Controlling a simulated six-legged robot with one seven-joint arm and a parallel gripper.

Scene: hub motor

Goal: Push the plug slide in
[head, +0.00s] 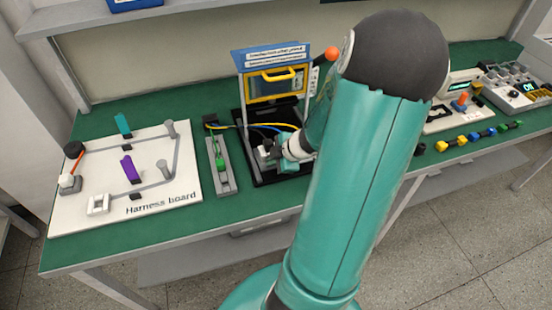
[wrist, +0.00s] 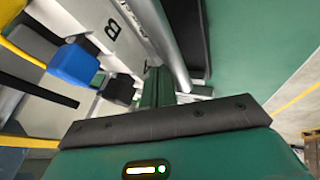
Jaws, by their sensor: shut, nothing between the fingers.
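A narrow grey channel (head: 215,181) with a small green piece (head: 221,164) in it lies on the bench left of a black-framed fixture (head: 259,181). It looks like the plug slide, but I cannot be sure. Coloured wires run from its far end into the fixture. My gripper (head: 268,153) is low at the fixture, right of the channel, and is shut and empty. In the wrist view my gripper (wrist: 160,85) points at a pale surface marked B; blue (wrist: 73,65) and black (wrist: 118,89) blocks are at left. Contact cannot be told.
A raised blue and yellow panel (head: 275,86) stands at the back of the fixture. The white harness board (head: 110,207) with pegs fills the left bench. Coloured connectors (head: 470,137) and instrument boxes (head: 514,95) are at right. My arm hides the middle right.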

